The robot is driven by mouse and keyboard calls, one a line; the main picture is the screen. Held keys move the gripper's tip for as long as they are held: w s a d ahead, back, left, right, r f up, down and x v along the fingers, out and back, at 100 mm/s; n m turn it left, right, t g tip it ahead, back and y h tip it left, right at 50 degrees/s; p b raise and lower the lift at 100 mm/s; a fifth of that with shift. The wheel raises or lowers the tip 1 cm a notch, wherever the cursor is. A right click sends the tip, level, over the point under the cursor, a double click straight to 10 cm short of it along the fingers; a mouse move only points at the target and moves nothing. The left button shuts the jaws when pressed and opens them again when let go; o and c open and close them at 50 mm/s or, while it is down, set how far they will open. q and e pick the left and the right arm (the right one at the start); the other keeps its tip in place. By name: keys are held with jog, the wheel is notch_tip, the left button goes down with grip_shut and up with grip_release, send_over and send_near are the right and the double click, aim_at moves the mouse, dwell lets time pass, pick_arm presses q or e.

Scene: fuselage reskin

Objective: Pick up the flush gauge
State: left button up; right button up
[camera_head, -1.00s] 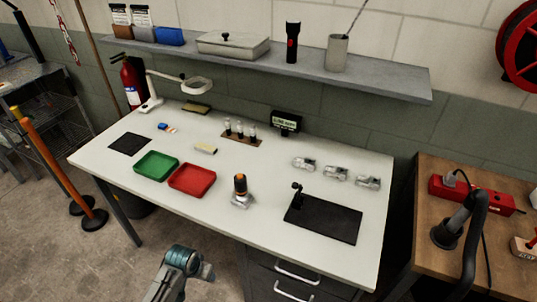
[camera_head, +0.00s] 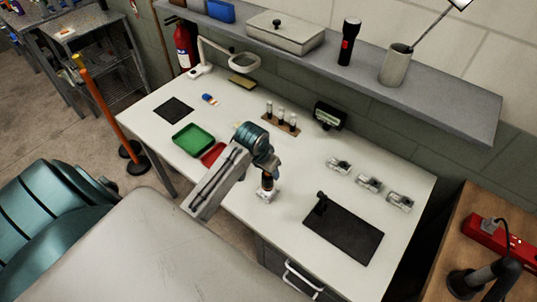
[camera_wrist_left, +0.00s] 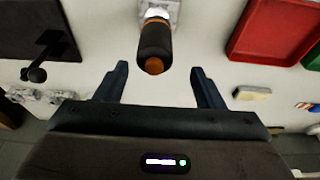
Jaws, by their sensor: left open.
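The flush gauge, which I take to be the upright tool with a dark handle, orange bands and a metal foot (camera_head: 267,190), stands on the white table. In the left wrist view its handle (camera_wrist_left: 155,42) points toward me, with the orange end near the gap between the fingertips. My left gripper (camera_wrist_left: 159,72) is open and empty, a finger on either side of the handle's end, with no contact visible. In the head view my left wrist hides part of the gripper and the handle's top. My right gripper is not in view.
A red tray (camera_head: 213,154) and a green tray (camera_head: 193,140) lie left of the tool. A black mat (camera_head: 343,234) with a small black post lies to its right. Several metal fixtures (camera_head: 369,183) and a holder of vials (camera_head: 281,122) stand behind. Bare tabletop surrounds the tool's foot.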

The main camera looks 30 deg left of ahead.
aim_at(269, 176)
pick_arm(q)
jog(key=f+p, duration=0.2)
jog(key=f, duration=0.1)
jog(key=shift+w+d+f, duration=0.1)
jog(key=shift+d+f, duration=0.1)
jog(key=shift+d, duration=0.15)
jog(key=shift+w+f, duration=0.1)
jog(key=shift+f, duration=0.55)
jog(key=shift+w+f, duration=0.15)
jog(key=shift+f, duration=0.05)
jog(key=c, duration=1.1)
jog(key=shift+r, duration=0.1)
jog(key=shift+c, duration=0.2)
